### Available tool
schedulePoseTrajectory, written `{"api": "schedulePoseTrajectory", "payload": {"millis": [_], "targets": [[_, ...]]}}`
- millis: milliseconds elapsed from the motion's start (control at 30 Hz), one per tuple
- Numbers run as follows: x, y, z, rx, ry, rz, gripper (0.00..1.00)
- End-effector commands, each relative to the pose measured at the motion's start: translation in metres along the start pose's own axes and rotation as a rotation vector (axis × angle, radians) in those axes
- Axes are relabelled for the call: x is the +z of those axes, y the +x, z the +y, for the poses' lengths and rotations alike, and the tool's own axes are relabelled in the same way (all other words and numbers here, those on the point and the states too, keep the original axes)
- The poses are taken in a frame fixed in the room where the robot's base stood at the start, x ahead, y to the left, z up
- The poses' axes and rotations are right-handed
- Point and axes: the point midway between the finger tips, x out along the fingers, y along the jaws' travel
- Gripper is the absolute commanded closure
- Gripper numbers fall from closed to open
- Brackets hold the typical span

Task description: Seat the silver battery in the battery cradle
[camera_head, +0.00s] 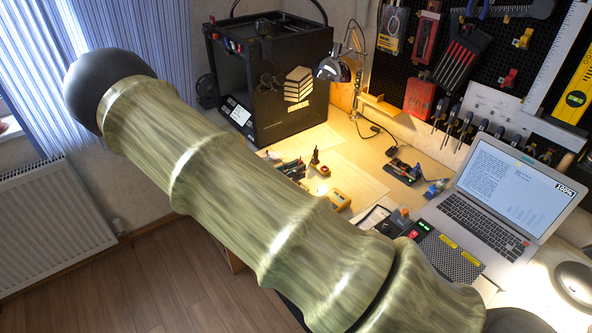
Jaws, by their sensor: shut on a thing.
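My own arm, a thick olive-streaked link with a dark rounded end, crosses the view from upper left to lower right and hides part of the workbench. My gripper is not in view. I cannot make out the silver battery. I cannot pick out the battery cradle for certain either. A small dark holder with mixed parts (404,172) lies on the bench left of the laptop, too small to identify.
The wooden workbench (360,165) carries a black 3D printer (285,90), a desk lamp (334,70), a yellow meter (340,199), a dark power unit (448,258) and an open laptop (500,200). A tool-hung pegboard (460,22) stands behind. A radiator (50,215) is at left.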

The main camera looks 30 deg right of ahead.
Motion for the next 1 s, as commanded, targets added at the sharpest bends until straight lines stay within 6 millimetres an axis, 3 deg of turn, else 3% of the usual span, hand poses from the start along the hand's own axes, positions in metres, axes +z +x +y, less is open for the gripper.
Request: {"api": "schedulePoseTrajectory", "payload": {"millis": [500, 1000], "targets": [[-0.044, 0.005, -0.002, -0.005, 0.0, 0.001, 0.94], [-0.047, 0.005, -0.002, -0.005, 0.0, 0.001, 0.94]]}}
